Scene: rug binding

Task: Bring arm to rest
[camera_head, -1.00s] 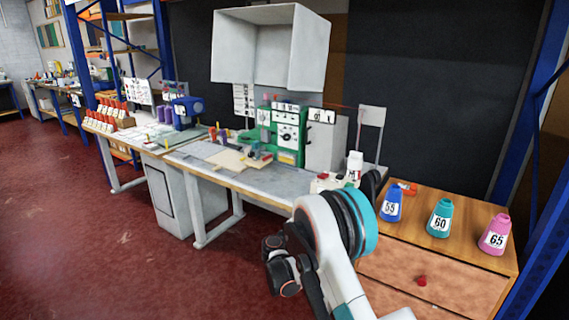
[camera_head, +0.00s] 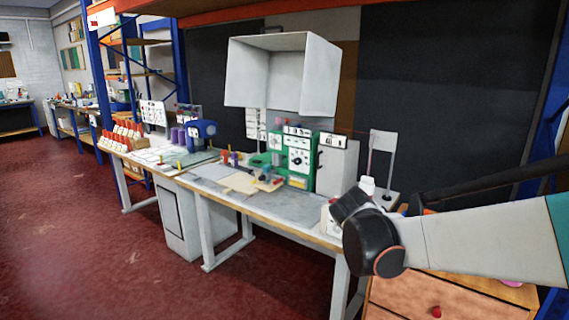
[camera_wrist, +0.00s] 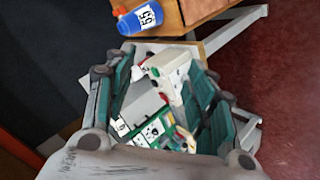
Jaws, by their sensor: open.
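My arm reaches in from the right edge of the head view, in front of the wooden drawer unit (camera_head: 410,298). My gripper (camera_wrist: 160,62) shows in the wrist view with its two teal fingers spread apart and nothing held between them. I cannot make it out in the head view. Beyond the fingers, the wrist view shows a white machine (camera_wrist: 172,68) and the green machine (camera_wrist: 175,138), both apart from any grip as far as I can tell.
The long workbench (camera_head: 285,215) carries the green machine (camera_head: 292,155), a blue machine (camera_head: 202,131) and a rack of red-topped items (camera_head: 125,133). A white open hood (camera_head: 285,75) hangs above. A blue shelf post (camera_head: 180,60) stands behind. Red floor at left is clear.

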